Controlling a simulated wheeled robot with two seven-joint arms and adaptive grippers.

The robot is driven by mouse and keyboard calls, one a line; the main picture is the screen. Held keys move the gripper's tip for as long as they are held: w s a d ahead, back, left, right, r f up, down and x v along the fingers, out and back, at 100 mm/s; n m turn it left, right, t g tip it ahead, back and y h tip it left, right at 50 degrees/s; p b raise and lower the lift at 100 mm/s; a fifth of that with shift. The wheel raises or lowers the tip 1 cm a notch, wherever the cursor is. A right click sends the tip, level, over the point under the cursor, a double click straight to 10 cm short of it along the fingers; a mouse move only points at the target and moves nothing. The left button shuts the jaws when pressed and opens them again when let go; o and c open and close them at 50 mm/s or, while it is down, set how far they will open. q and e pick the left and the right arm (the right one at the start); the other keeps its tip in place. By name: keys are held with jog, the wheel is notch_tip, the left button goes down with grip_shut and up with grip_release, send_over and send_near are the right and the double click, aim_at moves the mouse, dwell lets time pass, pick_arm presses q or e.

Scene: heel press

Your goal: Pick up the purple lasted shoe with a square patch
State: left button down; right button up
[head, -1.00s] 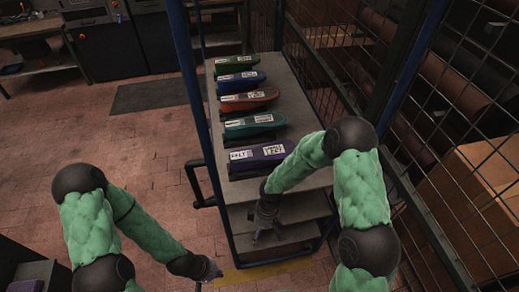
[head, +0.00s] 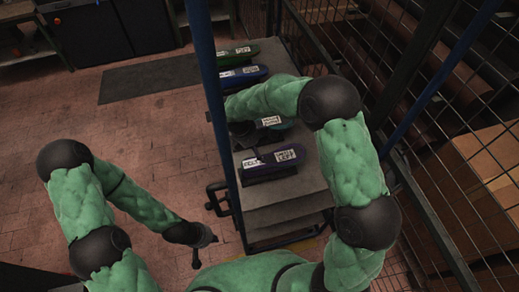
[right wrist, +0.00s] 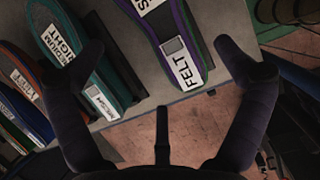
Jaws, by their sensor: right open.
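The purple shoe (head: 270,163) lies nearest on the top shelf in the head view, with white labels on it. In the right wrist view the purple shoe (right wrist: 182,50) shows a small grey square patch beside a label reading FELT. My right gripper (right wrist: 160,45) is open and empty, its fingers spread either side of the shoe's near end. I cannot tell its height above the shoe. In the head view my right forearm hides part of the shoe row. My left gripper (head: 203,240) hangs left of the rack, away from the shoes; its jaws are unclear.
A teal shoe (right wrist: 75,55) lies close by the left finger in the right wrist view. Blue (head: 242,76) and green (head: 238,54) shoes lie further back. A blue rack post (head: 210,90) stands left of the shelf; wire mesh (head: 450,130) is on the right.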

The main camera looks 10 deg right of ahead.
jog(key=shift+w+r, duration=0.2)
jog(key=shift+w, duration=0.1)
jog(key=shift+f, duration=0.1)
send_over(269, 157)
jog(key=a, duration=0.2)
jog(key=f, duration=0.4)
jog(key=shift+s+a+f, duration=0.1)
jog(key=shift+a, duration=0.1)
jog(key=shift+d+f, duration=0.1)
jog(key=shift+f, duration=0.2)
jog(key=shift+w+p+x, duration=0.15)
jog(key=shift+p+x, duration=0.2)
jog(key=shift+x, duration=0.95)
jog(key=shift+w+p+x, duration=0.15)
jog(key=shift+p+x, duration=0.2)
jog(key=shift+x, duration=0.95)
jog(key=shift+s+d, duration=0.1)
jog(key=c, duration=1.6)
